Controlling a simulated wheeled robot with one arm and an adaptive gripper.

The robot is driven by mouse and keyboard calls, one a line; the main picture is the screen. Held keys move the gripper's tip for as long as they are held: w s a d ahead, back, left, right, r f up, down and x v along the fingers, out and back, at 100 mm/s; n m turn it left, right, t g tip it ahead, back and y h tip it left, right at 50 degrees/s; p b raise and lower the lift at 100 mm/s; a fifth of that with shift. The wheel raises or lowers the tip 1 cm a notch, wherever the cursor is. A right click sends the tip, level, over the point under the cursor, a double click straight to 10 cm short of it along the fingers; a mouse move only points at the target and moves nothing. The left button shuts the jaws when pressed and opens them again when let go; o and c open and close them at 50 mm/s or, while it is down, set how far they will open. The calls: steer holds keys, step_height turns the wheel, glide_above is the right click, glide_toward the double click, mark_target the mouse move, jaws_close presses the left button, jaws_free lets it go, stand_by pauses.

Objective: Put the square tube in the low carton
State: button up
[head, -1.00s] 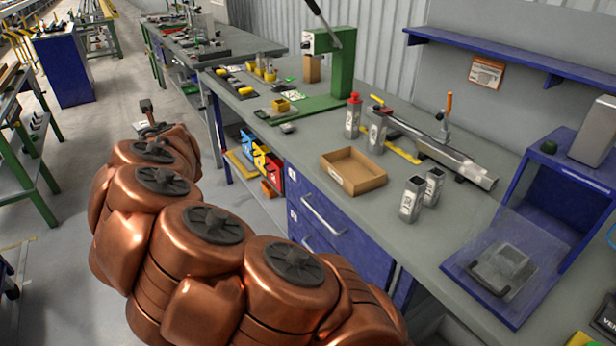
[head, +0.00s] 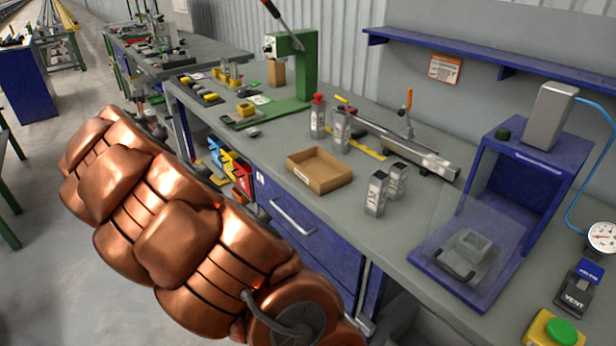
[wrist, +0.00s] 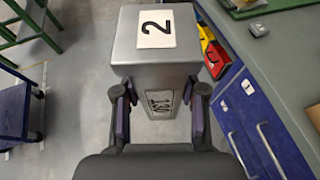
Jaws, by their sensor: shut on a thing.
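My gripper (wrist: 158,105) is shut on a grey metal square tube (wrist: 172,75) in the wrist view. Its two dark pads press on opposite sides of the tube. The face toward the top of that view appears closed and carries a white label "2"; another label shows between the fingers. The tube is over the floor beside the bench. The low carton (head: 307,178) is an open brown tray on the bench, in the middle of the head view, and looks empty. My copper arm hides most of the gripper and the held tube in the head view.
Two open-topped square tubes (head: 376,196) stand right of the carton. A red-capped container (head: 317,120) and another metal piece (head: 340,134) stand behind it. A clamp fixture (head: 415,148), green press (head: 292,70) and blue station (head: 520,190) surround them. Bench front is clear near the carton.

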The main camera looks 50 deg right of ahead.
steer(key=s+d+m+g+h+b, duration=0.1)
steer(key=s+d+m+g+h, duration=0.3)
steer(key=d, duration=0.6)
steer(key=s+d+m+g+h+b, duration=0.1)
steer(key=s+d+m+g, duration=0.15)
steer(key=s+d, duration=0.55)
steer(key=s+d+f+m+g+b, duration=0.1)
steer(key=s+d+m+g, duration=0.35)
steer(key=s+d, duration=0.45)
steer(key=s+d+f+m+g, duration=0.2)
steer(key=s+d+m+g, duration=0.25)
steer(key=s+d, duration=0.5)
steer(key=shift+h, duration=0.3)
steer(key=shift+s+a+f+p, duration=0.1)
steer(key=shift+s+a+f, duration=0.2)
steer(key=shift+f, duration=1.3)
steer(key=shift+s+a+f+p, duration=0.1)
steer(key=shift+s+a+f, duration=0.2)
steer(key=shift+f, duration=1.3)
steer(key=shift+s+a+f+p, duration=0.1)
steer(key=shift+s+a+f, duration=0.2)
steer(key=shift+f, duration=1.3)
steer(key=shift+w+f, duration=0.1)
steer(key=shift+f, duration=0.05)
steer(key=o, duration=1.2)
steer(key=shift+o, duration=0.2)
